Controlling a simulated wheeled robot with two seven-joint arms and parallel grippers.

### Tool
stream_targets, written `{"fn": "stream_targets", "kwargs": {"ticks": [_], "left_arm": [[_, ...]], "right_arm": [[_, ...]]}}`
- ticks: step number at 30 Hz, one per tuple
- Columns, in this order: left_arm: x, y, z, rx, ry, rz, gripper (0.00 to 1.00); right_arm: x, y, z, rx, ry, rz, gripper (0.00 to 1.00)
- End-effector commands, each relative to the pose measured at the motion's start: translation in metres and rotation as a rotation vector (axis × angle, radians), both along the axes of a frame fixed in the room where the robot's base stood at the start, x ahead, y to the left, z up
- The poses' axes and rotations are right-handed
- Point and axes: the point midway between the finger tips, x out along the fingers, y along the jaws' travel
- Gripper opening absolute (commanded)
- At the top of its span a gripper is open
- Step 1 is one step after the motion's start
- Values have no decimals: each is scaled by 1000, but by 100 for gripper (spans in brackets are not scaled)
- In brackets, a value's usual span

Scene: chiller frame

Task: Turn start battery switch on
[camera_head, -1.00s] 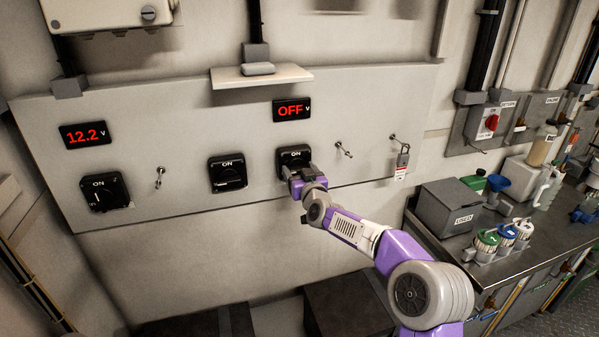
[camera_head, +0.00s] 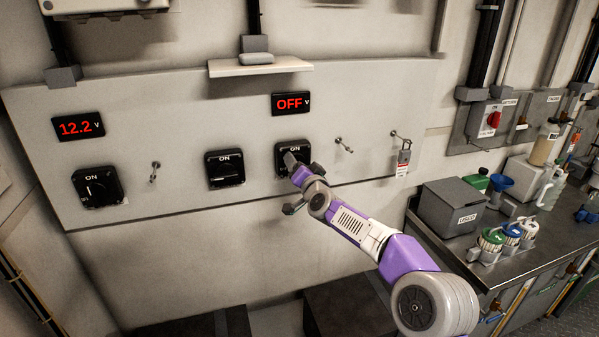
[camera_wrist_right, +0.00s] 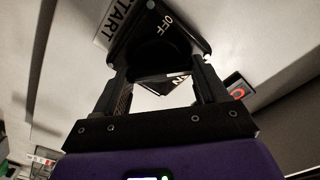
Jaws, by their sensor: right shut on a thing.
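The start battery switch (camera_head: 292,147) is the black square switch marked ON below the right-hand display (camera_head: 291,104), which reads OFF in red. In the right wrist view its black plate (camera_wrist_right: 178,28) shows the word OFF, with a START label (camera_wrist_right: 118,20) beside it. My right gripper (camera_head: 292,163) is at this switch, with its wrist rolled. In the right wrist view my right gripper (camera_wrist_right: 162,82) has a finger on each side of the knob and is shut on it. The knob's exact angle is mostly hidden. My left gripper is not in view.
Two similar switches, one in the middle (camera_head: 225,168) and one at left (camera_head: 98,186), share the panel. The left display (camera_head: 78,126) reads 12.2. Keys (camera_head: 344,146) and a tagged padlock (camera_head: 404,157) are at right. A small shelf (camera_head: 260,68) juts out above.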

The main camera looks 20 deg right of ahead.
Motion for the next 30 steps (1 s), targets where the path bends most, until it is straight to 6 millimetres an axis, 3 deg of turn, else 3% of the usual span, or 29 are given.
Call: {"fn": "stream_targets", "kwargs": {"ticks": [18,30], "left_arm": [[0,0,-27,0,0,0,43],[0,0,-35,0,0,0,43]], "right_arm": [[0,-3,-3,576,20,0,42],[0,-4,-3,819,28,0,42]]}}
